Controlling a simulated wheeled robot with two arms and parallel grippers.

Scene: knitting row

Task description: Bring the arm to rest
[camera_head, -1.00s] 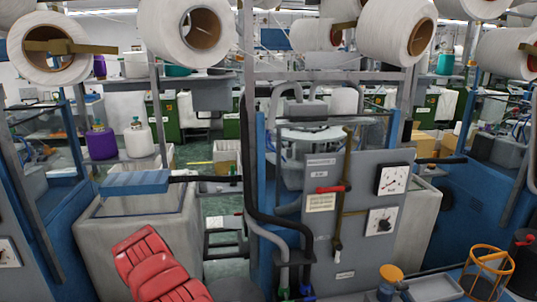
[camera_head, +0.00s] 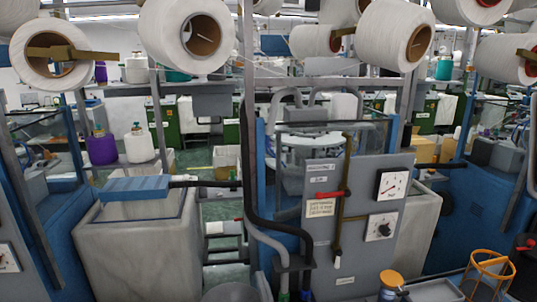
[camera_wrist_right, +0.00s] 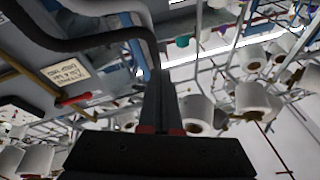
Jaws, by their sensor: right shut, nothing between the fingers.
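My right gripper (camera_wrist_right: 160,105) shows in the wrist view, its dark fingers together with nothing between them. It points up the picture, with small red parts at the finger bases. No object touches the fingers there. I cannot make out either gripper clearly in the head view. My left gripper is in neither view now.
White yarn cones (camera_head: 186,35) hang along the top. A grey machine panel (camera_head: 350,225) with dials and a red-handled lever (camera_head: 332,194) stands in the middle. Pale bins (camera_head: 135,245) stand left. An orange wire holder (camera_head: 490,268) is at the lower right.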

